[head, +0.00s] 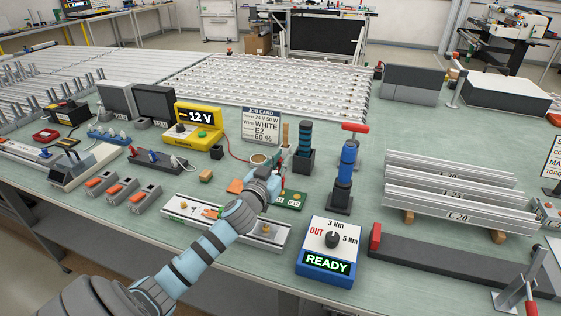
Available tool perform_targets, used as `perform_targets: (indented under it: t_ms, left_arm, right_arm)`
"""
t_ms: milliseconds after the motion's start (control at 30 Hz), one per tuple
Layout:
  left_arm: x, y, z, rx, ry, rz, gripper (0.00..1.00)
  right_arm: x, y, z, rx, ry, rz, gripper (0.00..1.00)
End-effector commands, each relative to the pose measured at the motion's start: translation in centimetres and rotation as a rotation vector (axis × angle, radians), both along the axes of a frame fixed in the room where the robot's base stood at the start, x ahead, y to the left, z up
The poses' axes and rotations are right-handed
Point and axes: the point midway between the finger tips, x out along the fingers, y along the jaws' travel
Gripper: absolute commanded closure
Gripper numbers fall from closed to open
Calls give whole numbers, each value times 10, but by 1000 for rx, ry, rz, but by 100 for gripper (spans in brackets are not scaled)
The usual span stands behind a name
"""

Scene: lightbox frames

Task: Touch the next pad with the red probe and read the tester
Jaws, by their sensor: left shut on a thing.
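The yellow tester (199,125) stands left of the job card, and its dark display reads "- 12 V". A thin red lead curves from it toward my left gripper. My left gripper (275,188) is shut on the slim red probe (283,181), mostly hidden by the fingers. The probe is over or at the small green board (291,201); I cannot tell whether its tip touches a pad. The gripper covers the board's left part. My right gripper is not in view.
The job card (261,127) stands behind the gripper. A blue torque driver (347,165) stands upright to the right, with a blue box (327,262) showing "READY" in front. A white rail (180,207) lies under my left arm. Aluminium profiles (450,185) fill the right side.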

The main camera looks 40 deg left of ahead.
Motion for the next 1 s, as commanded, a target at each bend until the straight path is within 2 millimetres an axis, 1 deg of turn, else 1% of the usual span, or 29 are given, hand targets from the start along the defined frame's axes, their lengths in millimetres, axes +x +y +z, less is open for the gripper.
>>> perform_targets:
  t_ms: [533,1000]
  left_arm:
    - [0,0,-7,0,0,0,100]
    - [0,0,-7,0,1,0,100]
  right_arm:
    - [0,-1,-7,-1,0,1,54]
    - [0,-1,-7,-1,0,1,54]
